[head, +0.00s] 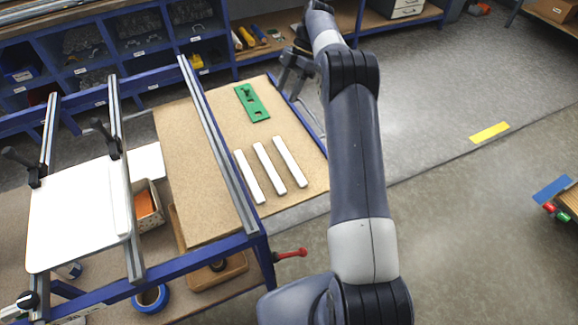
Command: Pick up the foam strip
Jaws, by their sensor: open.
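Three white strips lie side by side on a tan wooden board (228,115), set slightly diagonally. They are the left strip (249,177), the middle strip (266,169) and the right strip (290,161); they look like the foam strips, with small gaps between them. My gripper (290,90) is open and appears empty. It is near the board's far right edge, beyond the strips in the picture and apart from them. My arm partly hides the gripper's base.
A green plate (252,102) lies on the board behind the strips. A blue frame with a grey rail (217,145) runs along the strips' left side. A white panel (78,215) is clamped at left. A red-handled clamp (291,254) juts out in front. Open floor lies right.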

